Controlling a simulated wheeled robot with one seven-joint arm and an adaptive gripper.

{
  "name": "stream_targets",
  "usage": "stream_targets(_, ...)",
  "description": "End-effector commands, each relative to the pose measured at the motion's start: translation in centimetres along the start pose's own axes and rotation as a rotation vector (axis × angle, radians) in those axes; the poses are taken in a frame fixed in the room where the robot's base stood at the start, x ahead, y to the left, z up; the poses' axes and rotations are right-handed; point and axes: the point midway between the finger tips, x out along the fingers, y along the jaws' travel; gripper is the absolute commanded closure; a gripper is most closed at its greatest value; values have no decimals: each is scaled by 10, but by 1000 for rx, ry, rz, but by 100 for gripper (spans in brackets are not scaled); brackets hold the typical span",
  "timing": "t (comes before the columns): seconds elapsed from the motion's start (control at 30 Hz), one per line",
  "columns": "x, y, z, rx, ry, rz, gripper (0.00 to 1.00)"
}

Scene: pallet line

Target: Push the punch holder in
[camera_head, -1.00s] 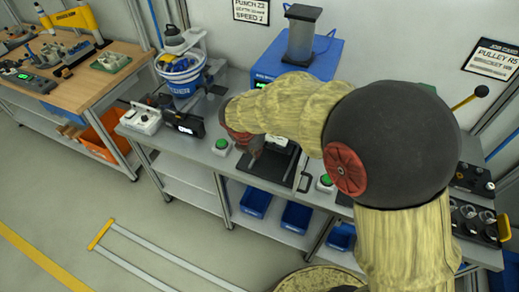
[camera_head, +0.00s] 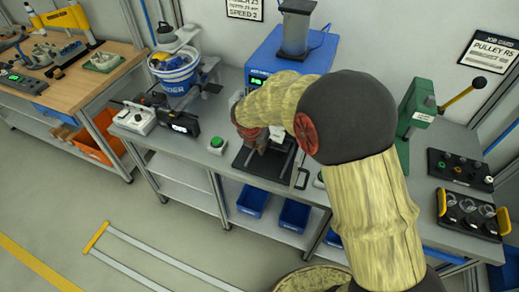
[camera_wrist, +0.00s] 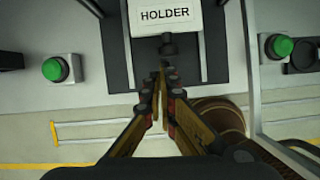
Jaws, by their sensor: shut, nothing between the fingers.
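The punch holder (camera_wrist: 165,18) is a white block marked "HOLDER" with a dark knob on its near side, seen at the top of the wrist view. It sits between rails on a dark base plate (camera_head: 247,156). My gripper (camera_wrist: 162,68) is shut and empty, its fingertips close to the knob; I cannot tell whether they touch it. In the head view my arm covers most of the holder and part of the blue punch press (camera_head: 318,58) behind it.
Green buttons flank the base, one on the left (camera_wrist: 55,69) and one on the right (camera_wrist: 279,46). A blue bucket (camera_head: 178,72) and a dark device (camera_head: 183,124) stand at left. A green lever press (camera_head: 416,112) and dark trays (camera_head: 462,171) stand at right.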

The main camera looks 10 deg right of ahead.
Motion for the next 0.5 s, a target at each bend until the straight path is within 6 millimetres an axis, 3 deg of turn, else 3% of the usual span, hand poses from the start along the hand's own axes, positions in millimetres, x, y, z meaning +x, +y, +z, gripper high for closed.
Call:
stream_targets(0.27, 1, 1, 7, 1, 0, 0, 100)
stream_targets(0.5, 13, 2, 46, 2, 1, -2, 100)
